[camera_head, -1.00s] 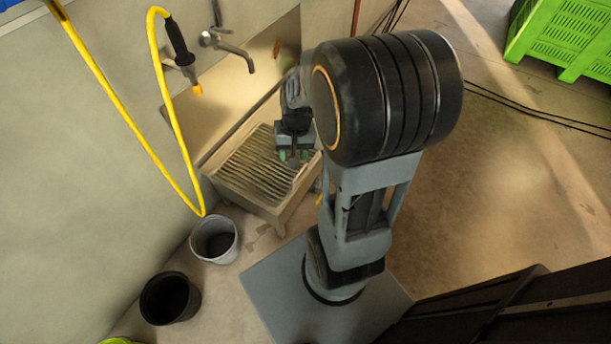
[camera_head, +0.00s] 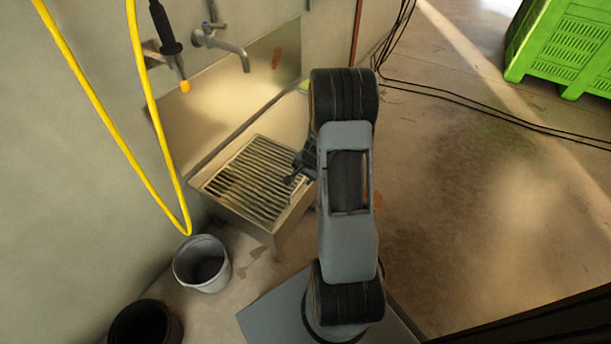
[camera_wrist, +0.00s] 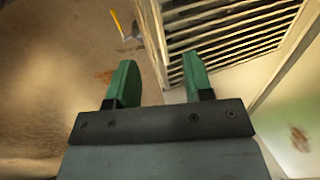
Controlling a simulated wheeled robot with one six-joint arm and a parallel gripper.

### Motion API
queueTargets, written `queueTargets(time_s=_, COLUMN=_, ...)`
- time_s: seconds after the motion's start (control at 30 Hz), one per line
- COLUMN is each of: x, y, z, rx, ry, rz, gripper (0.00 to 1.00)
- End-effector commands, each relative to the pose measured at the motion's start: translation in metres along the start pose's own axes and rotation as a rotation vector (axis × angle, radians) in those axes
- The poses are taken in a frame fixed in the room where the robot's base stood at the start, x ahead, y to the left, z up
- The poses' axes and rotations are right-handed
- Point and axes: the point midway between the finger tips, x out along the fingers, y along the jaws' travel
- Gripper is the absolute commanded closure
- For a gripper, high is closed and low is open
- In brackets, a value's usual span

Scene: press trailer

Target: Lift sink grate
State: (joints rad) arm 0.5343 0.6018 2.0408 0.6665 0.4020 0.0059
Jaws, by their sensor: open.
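The sink grate (camera_head: 254,180) is a metal grid of parallel bars lying over the low steel sink (camera_head: 240,212) against the wall. It also shows at the top of the wrist view (camera_wrist: 232,32), with its edge just beyond the fingers. My gripper has two green fingers, seen in the wrist view (camera_wrist: 160,88); they are apart with nothing between them. The right finger is near the grate's corner, but I cannot tell if it touches. In the head view my arm hides most of the gripper, at the grate's right side.
A yellow hose (camera_head: 148,100) hangs from the wall beside a tap (camera_head: 225,45). A grey bucket (camera_head: 202,265) and a black bucket (camera_head: 145,325) stand left of the sink. A green crate (camera_head: 562,45) is at the back right. The floor to the right is mostly clear.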

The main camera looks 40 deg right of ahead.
Motion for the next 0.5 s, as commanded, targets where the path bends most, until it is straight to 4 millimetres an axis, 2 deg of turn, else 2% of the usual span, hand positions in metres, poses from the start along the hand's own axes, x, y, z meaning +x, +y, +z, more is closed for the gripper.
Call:
queueTargets(time_s=0.03, x=0.012, y=0.001, z=0.001, rx=-0.001, ry=-0.001, rz=0.0, gripper=0.53)
queueTargets(time_s=0.1, x=0.021, y=0.001, z=0.001, rx=-0.001, ry=-0.002, rz=0.0, gripper=0.53)
queueTargets(time_s=0.5, x=0.066, y=0.001, z=0.001, rx=-0.003, ry=-0.002, rz=0.001, gripper=0.53)
